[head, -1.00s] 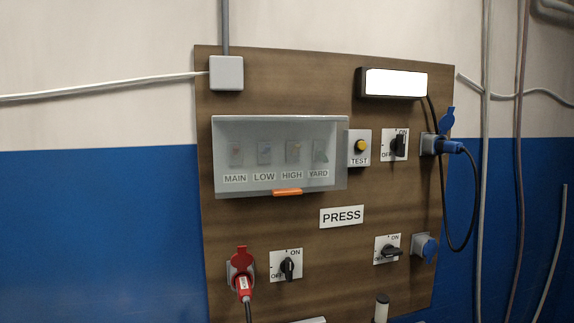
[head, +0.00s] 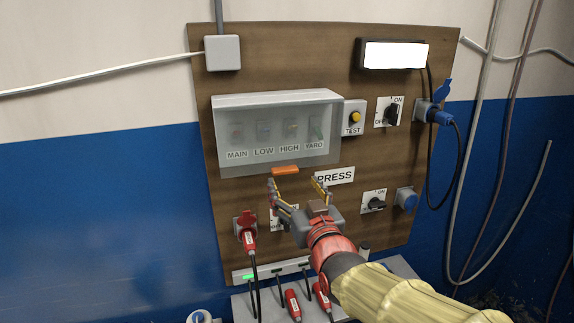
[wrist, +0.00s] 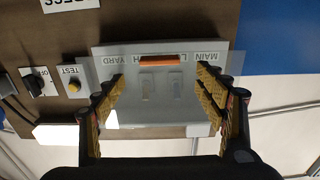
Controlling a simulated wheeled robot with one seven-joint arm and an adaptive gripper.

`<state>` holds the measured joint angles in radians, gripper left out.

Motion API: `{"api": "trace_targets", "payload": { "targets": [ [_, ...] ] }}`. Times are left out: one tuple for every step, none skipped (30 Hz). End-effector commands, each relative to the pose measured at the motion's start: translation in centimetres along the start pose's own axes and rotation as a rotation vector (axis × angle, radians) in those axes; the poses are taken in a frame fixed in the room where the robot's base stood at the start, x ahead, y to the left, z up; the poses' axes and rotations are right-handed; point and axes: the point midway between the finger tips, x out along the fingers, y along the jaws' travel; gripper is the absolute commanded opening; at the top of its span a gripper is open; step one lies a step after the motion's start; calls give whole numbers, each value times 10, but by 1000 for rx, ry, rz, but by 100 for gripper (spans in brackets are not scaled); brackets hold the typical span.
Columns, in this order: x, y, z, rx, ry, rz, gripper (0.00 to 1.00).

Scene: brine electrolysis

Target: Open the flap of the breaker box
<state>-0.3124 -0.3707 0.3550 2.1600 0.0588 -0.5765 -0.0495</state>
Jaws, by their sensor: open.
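The breaker box (head: 330,110) is a grey box on the brown board with a clear flap (head: 272,122) over its front. The flap is down and shut. Labels MAIN, LOW, HIGH and YARD and several breakers show through it. An orange handle (head: 285,170) sits at the flap's lower edge. My gripper (head: 294,184) is open and empty, just below and in front of the handle. In the wrist view, which is upside down, the orange handle (wrist: 163,60) lies beyond and between the fingertips (wrist: 160,76), apart from both.
A TEST button (head: 354,117) and a rotary switch (head: 390,112) are right of the box. The PRESS sign (head: 336,175) and a lower left switch are partly hidden by my gripper. A red plug (head: 248,238) with cable hangs lower left. Blue plug and cable (head: 445,119) are at right.

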Motion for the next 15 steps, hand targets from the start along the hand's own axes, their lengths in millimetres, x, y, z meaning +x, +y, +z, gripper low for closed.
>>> {"api": "trace_targets", "payload": {
  "targets": [
    [6, 0, 1, 0, -3, 0, 71],
    [9, 0, 1, 0, -3, 0, 71],
    [15, 0, 1, 0, -4, 0, 71],
    [19, 0, 1, 0, -4, 0, 71],
    [23, 0, 1, 0, -4, 1, 71],
    [29, 0, 0, 0, -3, 1, 71],
    [33, 0, 0, 0, -3, 1, 71],
    [37, 0, 1, 0, -4, 1, 71],
    [43, 0, 0, 0, -3, 1, 71],
    [47, 0, 1, 0, -4, 1, 71],
    [50, 0, 0, 0, -4, 1, 71],
    [54, 0, 0, 0, -4, 1, 71],
    [57, 0, 1, 0, -4, 1, 71],
    [60, 0, 1, 0, -4, 0, 71],
    [63, 0, 0, 0, -3, 0, 71]
  ]
}}
